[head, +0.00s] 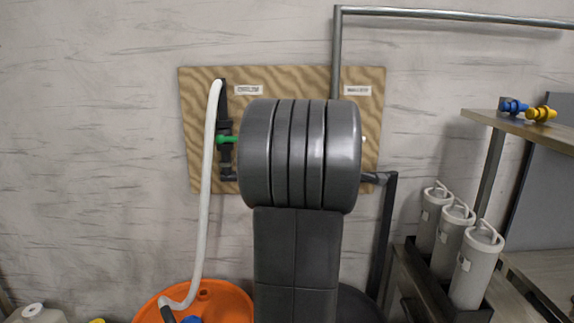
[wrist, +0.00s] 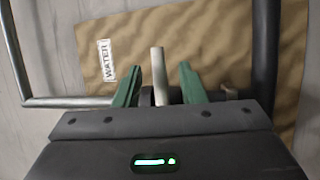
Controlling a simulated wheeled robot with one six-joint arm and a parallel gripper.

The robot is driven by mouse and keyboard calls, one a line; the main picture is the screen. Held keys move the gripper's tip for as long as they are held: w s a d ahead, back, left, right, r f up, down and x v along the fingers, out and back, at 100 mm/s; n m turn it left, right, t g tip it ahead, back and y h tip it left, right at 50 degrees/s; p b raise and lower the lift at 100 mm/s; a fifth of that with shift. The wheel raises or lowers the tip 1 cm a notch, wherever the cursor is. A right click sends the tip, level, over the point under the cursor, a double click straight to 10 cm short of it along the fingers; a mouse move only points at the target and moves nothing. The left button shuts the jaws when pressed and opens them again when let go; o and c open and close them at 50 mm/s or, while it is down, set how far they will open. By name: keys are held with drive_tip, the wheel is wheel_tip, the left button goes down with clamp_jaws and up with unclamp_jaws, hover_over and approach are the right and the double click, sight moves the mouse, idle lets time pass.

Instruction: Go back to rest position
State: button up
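My arm (head: 300,155) is raised in front of the wooden board (head: 200,100) and covers its middle. In the head view my gripper is hidden behind the arm. In the wrist view its two green fingers (wrist: 160,82) stand apart, with a pale grey rod-like piece (wrist: 158,75) between them. Gaps show on both sides of the rod, so the gripper looks open and not holding it. The board with a WATER label (wrist: 106,60) lies beyond the fingers.
Left of my arm is a black valve with a green lever (head: 228,139) and a white hose (head: 205,190) running down to an orange drum (head: 225,302). Grey canisters (head: 475,265) and a shelf (head: 520,124) with blue and yellow fittings stand right.

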drive_tip(key=x, duration=0.4)
drive_tip(key=shift+w+d, duration=0.1)
drive_tip(key=shift+w, duration=0.15)
drive_tip(key=shift+f+n+b, duration=0.15)
drive_tip(key=shift+n+b, duration=0.15)
drive_tip(key=shift+b, duration=0.4)
drive_tip(key=shift+s+r+n+t+b, duration=0.15)
drive_tip(key=shift+r+n+t+b, duration=0.2)
drive_tip(key=shift+b, duration=0.4)
drive_tip(key=shift+r+n+b, duration=0.45)
drive_tip(key=shift+n+b, duration=0.2)
